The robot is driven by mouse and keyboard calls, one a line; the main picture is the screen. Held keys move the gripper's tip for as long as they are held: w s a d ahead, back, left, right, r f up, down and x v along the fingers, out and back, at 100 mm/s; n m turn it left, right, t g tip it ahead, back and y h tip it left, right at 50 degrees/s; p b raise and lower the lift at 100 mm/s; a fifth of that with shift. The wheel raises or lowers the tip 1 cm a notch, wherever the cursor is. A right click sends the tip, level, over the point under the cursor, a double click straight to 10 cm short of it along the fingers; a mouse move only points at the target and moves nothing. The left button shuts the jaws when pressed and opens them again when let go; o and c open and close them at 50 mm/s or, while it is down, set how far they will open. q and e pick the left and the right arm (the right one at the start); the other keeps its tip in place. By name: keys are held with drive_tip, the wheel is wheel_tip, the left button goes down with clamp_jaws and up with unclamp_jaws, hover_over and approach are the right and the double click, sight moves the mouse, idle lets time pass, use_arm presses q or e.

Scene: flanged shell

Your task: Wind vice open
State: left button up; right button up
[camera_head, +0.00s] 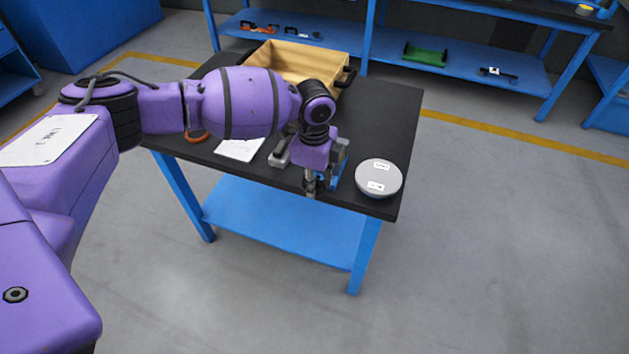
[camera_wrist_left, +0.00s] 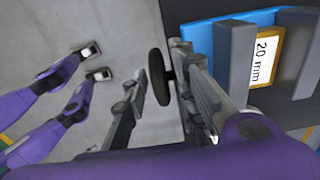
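The vice (camera_head: 341,168) stands at the front edge of the black table, largely hidden behind my left gripper (camera_head: 312,188). In the left wrist view the vice (camera_wrist_left: 233,62) shows two grey jaws and a blue body, with a yellow-edged piece marked "20 mm" (camera_wrist_left: 264,58) between the jaws. Its black round handle (camera_wrist_left: 157,78) sticks out on a short shaft towards my left gripper (camera_wrist_left: 160,68). The gripper's fingers are apart, one on each side of the handle; contact cannot be told. My right gripper is in neither view.
A grey round flanged shell (camera_head: 379,177) with labels lies on the table (camera_head: 385,115) right of the vice. A wooden box (camera_head: 297,62) stands at the back, and a white sheet (camera_head: 240,149) lies left of the vice. Blue shelves (camera_head: 400,62) stand behind.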

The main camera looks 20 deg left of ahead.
use_arm(q)
clamp_jaws()
drive_tip(key=shift+d+r, duration=0.1)
drive_tip(key=shift+r, duration=0.05)
